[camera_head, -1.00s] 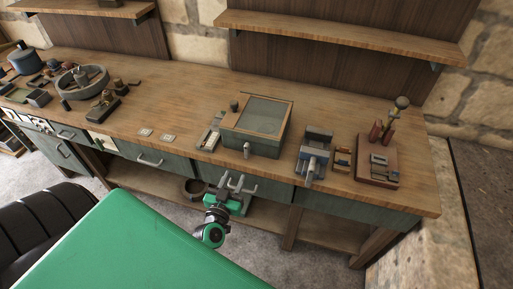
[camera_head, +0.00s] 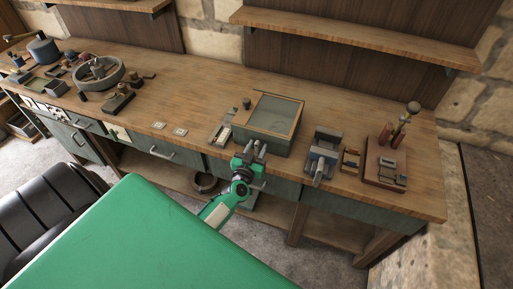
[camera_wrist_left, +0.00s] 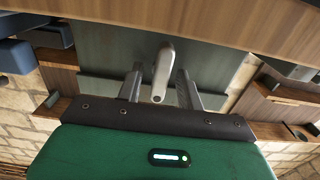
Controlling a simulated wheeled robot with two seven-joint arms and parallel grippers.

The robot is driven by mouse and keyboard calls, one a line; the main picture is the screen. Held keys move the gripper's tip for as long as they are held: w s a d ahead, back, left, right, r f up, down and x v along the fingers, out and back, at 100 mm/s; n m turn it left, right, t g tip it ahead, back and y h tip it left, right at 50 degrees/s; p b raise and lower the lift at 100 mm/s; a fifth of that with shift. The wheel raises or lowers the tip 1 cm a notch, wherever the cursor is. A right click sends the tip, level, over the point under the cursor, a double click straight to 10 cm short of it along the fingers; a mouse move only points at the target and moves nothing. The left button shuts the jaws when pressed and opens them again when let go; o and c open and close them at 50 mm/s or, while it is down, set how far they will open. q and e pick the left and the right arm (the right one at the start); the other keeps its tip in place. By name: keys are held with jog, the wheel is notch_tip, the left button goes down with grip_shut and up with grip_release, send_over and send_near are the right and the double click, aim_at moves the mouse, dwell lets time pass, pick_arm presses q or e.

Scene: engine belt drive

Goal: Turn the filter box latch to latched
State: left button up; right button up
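The filter box (camera_head: 262,138) is a grey-green box with a wood-framed lid, standing on the workbench. Its latch is a grey lever on the front face; in the head view my gripper covers it. In the left wrist view the latch (camera_wrist_left: 163,72) stands out toward the camera, pointing along the fingers' gap. My left gripper (camera_head: 258,147) is in front of the box. In the wrist view its fingers (camera_wrist_left: 160,88) are apart, one on each side of the latch, with gaps visible. I cannot tell how deep the fingers reach. My right gripper is not in view.
The wooden workbench (camera_head: 190,105) carries a small vise-like device (camera_head: 323,157) and a red-brown block with tools (camera_head: 385,170) to the right of the box. Two small plates (camera_head: 170,128) lie left. A shelf (camera_head: 360,38) hangs behind.

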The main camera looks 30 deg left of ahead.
pick_arm(q)
jog(key=shift+c, duration=0.5)
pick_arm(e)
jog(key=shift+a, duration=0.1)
pick_arm(q)
grip_shut()
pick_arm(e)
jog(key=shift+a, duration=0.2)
pick_arm(q)
jog(key=shift+n, duration=0.3)
jog(key=n, duration=0.3)
jog(key=shift+a+n, duration=0.15)
jog(key=shift+n, duration=0.25)
jog(key=n+b, duration=0.1)
jog(key=n, duration=0.2)
jog(key=shift+a+f+n, duration=0.1)
jog(key=shift+f+n, duration=0.05)
jog(key=shift+n, duration=0.15)
jog(key=n, duration=0.2)
jog(key=n+b, duration=0.1)
jog(key=n, duration=0.2)
jog(key=shift+s+a+f+b, duration=0.1)
jog(key=shift+f+b, duration=0.1)
jog(key=shift+b, duration=0.1)
jog(key=n+b, duration=0.1)
jog(key=n, duration=0.3)
jog(key=shift+n, duration=0.3)
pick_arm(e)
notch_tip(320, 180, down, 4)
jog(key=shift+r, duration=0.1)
